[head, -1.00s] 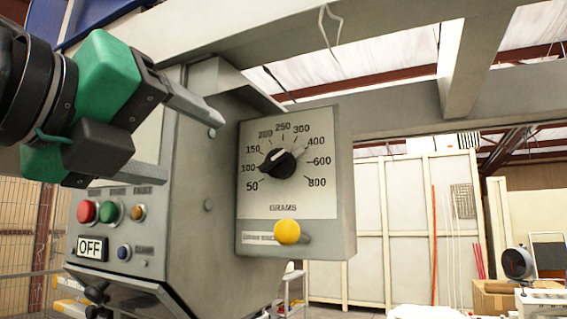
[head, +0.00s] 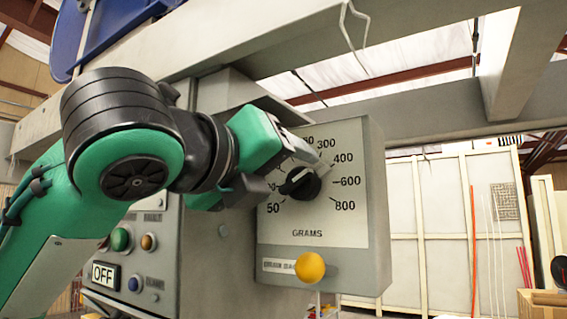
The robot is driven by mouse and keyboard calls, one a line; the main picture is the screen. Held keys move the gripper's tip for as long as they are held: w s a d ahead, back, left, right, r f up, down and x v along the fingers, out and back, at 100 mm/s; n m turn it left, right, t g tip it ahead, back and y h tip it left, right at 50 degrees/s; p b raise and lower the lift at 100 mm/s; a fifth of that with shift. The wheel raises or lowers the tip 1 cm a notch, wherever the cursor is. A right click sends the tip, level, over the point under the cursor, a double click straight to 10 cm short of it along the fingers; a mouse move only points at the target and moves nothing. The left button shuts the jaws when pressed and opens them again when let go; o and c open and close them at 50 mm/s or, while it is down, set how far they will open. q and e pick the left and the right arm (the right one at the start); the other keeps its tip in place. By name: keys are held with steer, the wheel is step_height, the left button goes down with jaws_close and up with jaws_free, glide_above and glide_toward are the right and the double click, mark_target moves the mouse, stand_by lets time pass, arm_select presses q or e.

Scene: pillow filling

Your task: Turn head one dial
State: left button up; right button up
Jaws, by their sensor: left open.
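The dial (head: 306,186) is a black round knob with a pale mark, on a light grey plate (head: 335,225) printed with a scale and the word GRAMS. My left gripper (head: 292,175) comes in from the left and is open at the knob. One grey finger reaches across just above the knob, and a darker finger part is at its lower left. I cannot tell whether either finger touches the knob. The gripper hides the scale's upper left numbers; 50, 300, 400, 600 and 800 stay readable. My right gripper is not in view.
A yellow knob (head: 310,267) sits below the dial. Left of the dial box, the grey control cabinet (head: 222,255) carries a green button (head: 121,239) and an OFF label (head: 104,275). A grey beam (head: 250,50) runs above. Open room lies right of the box.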

arm_select(q)
steer(key=shift+x, duration=1)
steer(key=shift+s+a, duration=0.1)
steer(key=shift+c, duration=0.7)
steer(key=c, duration=0.9)
steer(key=shift+o, duration=0.2)
